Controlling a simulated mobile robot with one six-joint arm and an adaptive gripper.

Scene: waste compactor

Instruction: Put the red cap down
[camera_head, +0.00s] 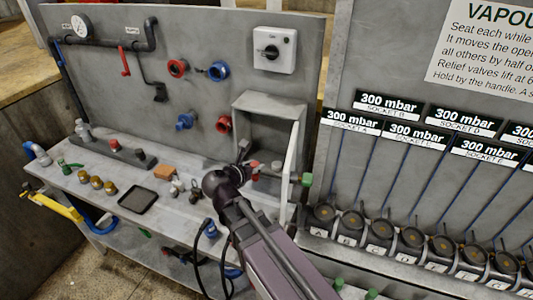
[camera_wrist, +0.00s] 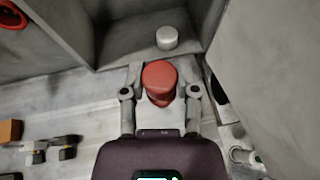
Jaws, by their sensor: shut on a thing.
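The red cap (camera_wrist: 159,76) sits between the two fingers of my gripper (camera_wrist: 160,90) in the wrist view. The fingers are shut on its sides. In the head view the red cap (camera_head: 254,167) is a small red patch beside my gripper (camera_head: 248,166), partly hidden by it. My gripper is at the front of an open grey box (camera_head: 268,101) on the panel. The wrist view shows a pale round piece (camera_wrist: 167,38) inside the box, just beyond the cap. I cannot tell whether the cap touches a surface.
The box's open door (camera_head: 291,168) stands close to the right of my gripper; it also fills the right of the wrist view (camera_wrist: 270,70). A black tray (camera_head: 138,200), an orange block (camera_head: 165,172) and several brass fittings (camera_head: 96,182) lie on the bench to the left.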

